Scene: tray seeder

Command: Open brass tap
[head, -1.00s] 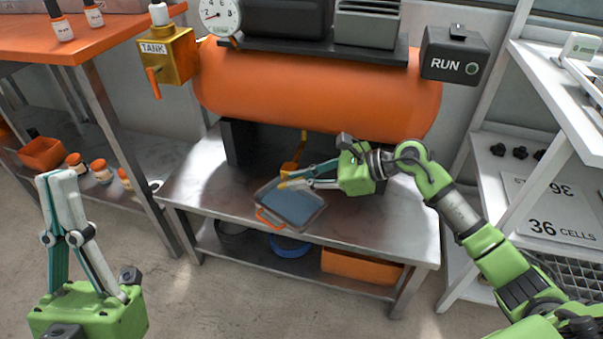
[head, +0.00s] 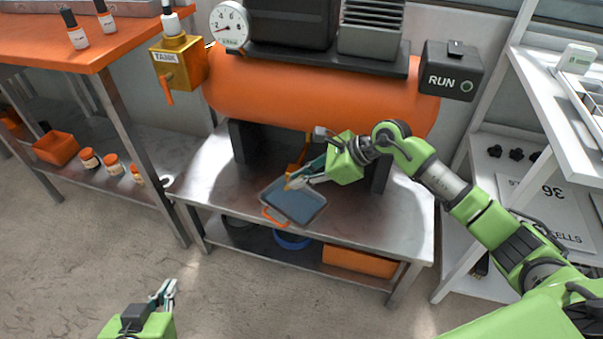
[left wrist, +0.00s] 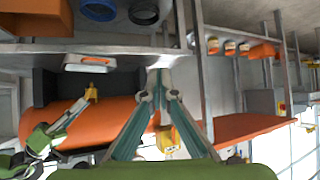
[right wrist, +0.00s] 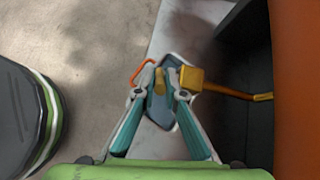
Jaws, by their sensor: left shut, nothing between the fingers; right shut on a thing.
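The brass tap (right wrist: 190,79) sits under the orange tank, at the end of a brass pipe. Its body is partly hidden behind my right gripper in the head view (head: 297,168). It also shows in the left wrist view (left wrist: 91,91). My right gripper (head: 292,184) is shut on the tap's short brass lever (right wrist: 160,82), which shows between the fingertips in the right wrist view. A shallow grey tray (head: 318,213) with blue inside lies below the tap on the metal bench. My left gripper (head: 167,291) is shut and empty, low at the front left.
The orange tank (head: 300,105) lies above the metal bench (head: 215,165). A brass block labelled TANK with an orange lever (head: 167,88) is at its left, a RUN box (head: 450,75) at its right. White shelves (head: 560,110) stand at the right. The floor ahead is clear.

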